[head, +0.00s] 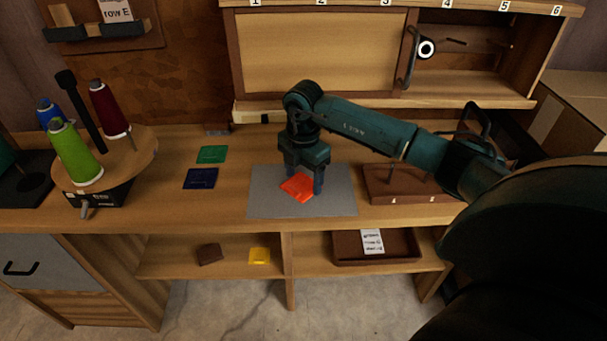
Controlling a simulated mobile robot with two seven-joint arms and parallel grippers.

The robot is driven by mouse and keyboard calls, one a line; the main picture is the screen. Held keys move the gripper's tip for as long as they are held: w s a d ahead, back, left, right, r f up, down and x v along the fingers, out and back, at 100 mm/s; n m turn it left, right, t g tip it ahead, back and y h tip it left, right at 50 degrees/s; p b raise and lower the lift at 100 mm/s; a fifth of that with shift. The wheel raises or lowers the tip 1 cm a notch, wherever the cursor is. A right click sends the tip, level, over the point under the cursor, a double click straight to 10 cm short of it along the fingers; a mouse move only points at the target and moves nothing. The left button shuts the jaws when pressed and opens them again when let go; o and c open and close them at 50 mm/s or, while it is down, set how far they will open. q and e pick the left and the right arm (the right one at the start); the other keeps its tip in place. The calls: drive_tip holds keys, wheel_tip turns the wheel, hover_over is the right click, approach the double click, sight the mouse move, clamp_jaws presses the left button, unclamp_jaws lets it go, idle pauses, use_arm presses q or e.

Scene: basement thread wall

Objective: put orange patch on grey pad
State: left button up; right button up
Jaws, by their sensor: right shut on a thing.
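The orange patch (296,187) is a small bright square over the middle of the grey pad (262,204). The grey pad lies flat on the wooden bench. My right gripper (305,186) points down over the pad and is shut on the orange patch. The patch looks slightly tilted, and part of it is hidden by the fingers. I cannot tell whether it touches the pad. My left gripper is not in view.
A green patch (212,154) and a dark blue patch (201,178) lie left of the pad. A round stand (131,162) with thread cones is further left. A yellow patch (259,256) lies on the shelf below.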

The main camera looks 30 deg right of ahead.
sight(303, 184)
drive_tip(key=o, duration=0.9)
wheel_tip(303, 184, up, 12)
drive_tip(key=shift+r, duration=0.1)
